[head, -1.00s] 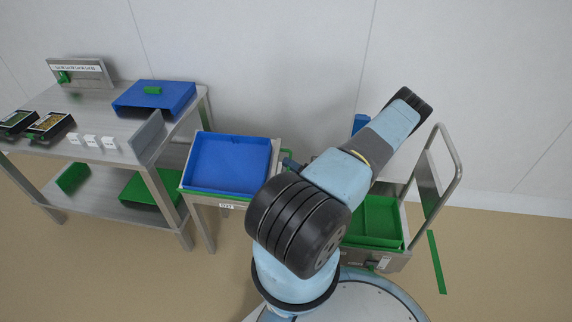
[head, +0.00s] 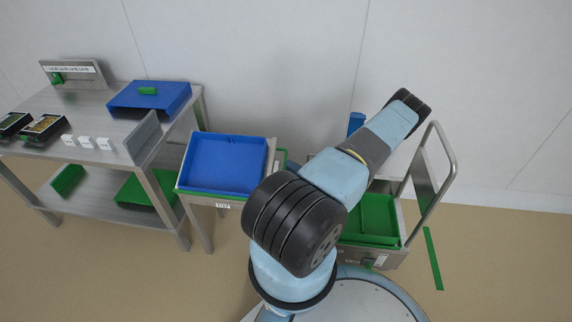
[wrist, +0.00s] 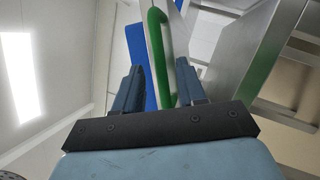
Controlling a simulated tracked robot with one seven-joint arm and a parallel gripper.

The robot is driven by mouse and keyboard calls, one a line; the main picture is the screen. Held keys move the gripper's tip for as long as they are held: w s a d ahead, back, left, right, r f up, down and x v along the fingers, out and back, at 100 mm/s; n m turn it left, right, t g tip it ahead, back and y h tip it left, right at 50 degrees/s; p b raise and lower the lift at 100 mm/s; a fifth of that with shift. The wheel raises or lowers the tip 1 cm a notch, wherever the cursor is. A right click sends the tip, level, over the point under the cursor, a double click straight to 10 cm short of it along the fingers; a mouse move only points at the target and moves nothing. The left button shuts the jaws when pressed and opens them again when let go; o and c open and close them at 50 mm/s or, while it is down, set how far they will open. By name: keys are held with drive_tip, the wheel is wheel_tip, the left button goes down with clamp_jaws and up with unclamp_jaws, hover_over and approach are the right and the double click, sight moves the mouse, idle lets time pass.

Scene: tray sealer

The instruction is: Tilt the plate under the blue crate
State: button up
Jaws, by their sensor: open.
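The blue crate (head: 225,163) is an open shallow box at the centre left of the head view. It rests on a pale plate (head: 272,150), whose rim shows at the crate's right. I see no clear tilt of the plate. A green handle (head: 282,158) shows at the plate's right side, partly behind my arm. In the wrist view, the green handle (wrist: 158,35) stands between the two fingers of my gripper (wrist: 160,70). My gripper is open around it, with gaps visible. Part of the blue crate (wrist: 136,45) shows behind. My arm hides my gripper in the head view.
A steel table (head: 100,110) at left holds a blue chute (head: 150,97) and black trays (head: 43,129). A cart with a green bin (head: 375,217) and a tall rail (head: 447,165) stands at right. Floor is clear in front of the table.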

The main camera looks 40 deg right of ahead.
drive_tip(key=v, duration=1)
drive_tip(key=shift+s, duration=0.3)
drive_tip(key=shift+f, duration=0.1)
drive_tip(key=w+a+r+n+g+y, duration=0.3)
drive_tip(key=w+r+n+g, duration=0.3)
drive_tip(key=r, duration=0.4)
drive_tip(key=w+a+r+n+g+y, duration=0.35)
drive_tip(key=r+n+g, duration=0.25)
drive_tip(key=r+n, duration=0.35)
drive_tip(key=w+a+r+n+g+h, duration=0.2)
drive_tip(key=a+r+n+g, duration=0.3)
drive_tip(key=r, duration=0.4)
drive_tip(key=w+a+r+n+g+h, duration=0.2)
drive_tip(key=w+a+r+n+g, duration=0.1)
drive_tip(key=a+r+n, duration=0.4)
drive_tip(key=s+a+r+n+h, duration=0.3)
drive_tip(key=a+r+n, duration=0.1)
drive_tip(key=a+r, duration=0.35)
drive_tip(key=s+a+r+n+h, duration=0.35)
drive_tip(key=a+r, duration=0.25)
drive_tip(key=r, duration=0.2)
drive_tip(key=s+a+r+n+t+h, duration=0.3)
drive_tip(key=s+a+r+n+t, duration=0.2)
drive_tip(key=s+a+r+n, duration=0.2)
drive_tip(key=shift+s+a+r+n+h, duration=0.4)
drive_tip(key=shift+s+r+n, duration=0.8)
drive_tip(key=shift+s+n, duration=0.9)
drive_tip(key=shift+s+d, duration=0.1)
drive_tip(key=shift+s, duration=0.2)
